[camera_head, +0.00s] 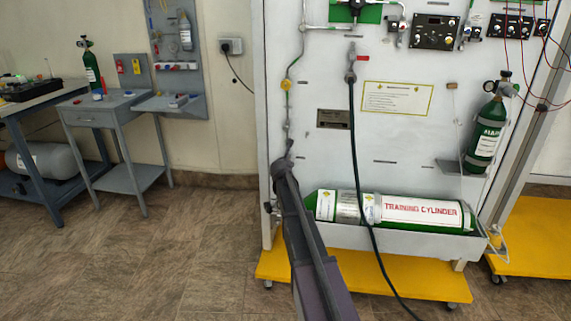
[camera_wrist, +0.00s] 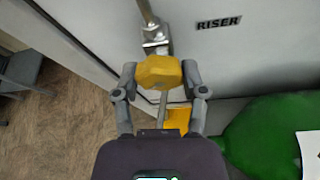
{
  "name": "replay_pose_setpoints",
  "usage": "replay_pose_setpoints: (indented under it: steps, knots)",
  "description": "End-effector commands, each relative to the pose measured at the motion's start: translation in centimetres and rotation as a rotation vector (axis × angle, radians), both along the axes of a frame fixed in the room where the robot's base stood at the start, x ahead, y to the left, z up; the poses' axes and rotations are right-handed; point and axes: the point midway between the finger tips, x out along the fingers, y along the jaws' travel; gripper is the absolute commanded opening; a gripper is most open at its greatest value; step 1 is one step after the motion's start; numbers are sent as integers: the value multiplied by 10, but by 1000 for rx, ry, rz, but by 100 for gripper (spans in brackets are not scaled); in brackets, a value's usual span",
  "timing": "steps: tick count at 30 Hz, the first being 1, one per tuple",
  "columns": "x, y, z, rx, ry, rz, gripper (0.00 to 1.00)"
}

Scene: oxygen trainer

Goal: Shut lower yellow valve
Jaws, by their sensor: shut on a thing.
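The lower yellow valve (camera_wrist: 157,72) is a faceted yellow knob on a thin metal pipe beside the white panel, near a RISER label (camera_wrist: 219,22). My gripper (camera_wrist: 160,76) is shut on this knob, one finger on its left side and one on its right. In the head view my arm reaches up to the panel's left edge and hides the lower valve. Another yellow valve (camera_head: 286,85) sits higher on the same pipe. The knob's turn position cannot be told.
A green training cylinder (camera_head: 325,205) lies in a tray at the panel's foot, right of my arm. A dark hose (camera_head: 352,130) hangs down in front of the panel. A yellow base (camera_head: 400,285) sits below. Open floor (camera_head: 120,255) lies to the left.

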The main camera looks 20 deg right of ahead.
Motion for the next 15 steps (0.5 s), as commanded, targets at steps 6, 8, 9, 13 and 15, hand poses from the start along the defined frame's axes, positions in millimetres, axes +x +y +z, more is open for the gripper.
replay_pose_setpoints:
  steps: [6,8,9,13,15]
  knots:
    - [0,-1,-2,173,-116,-1,7]
    - [0,-1,-2,217,-146,-1,8]
    - [0,-1,-2,245,-164,-1,8]
    - [0,-1,-2,327,-219,0,8]
    - [1,-1,-1,363,-243,0,8]
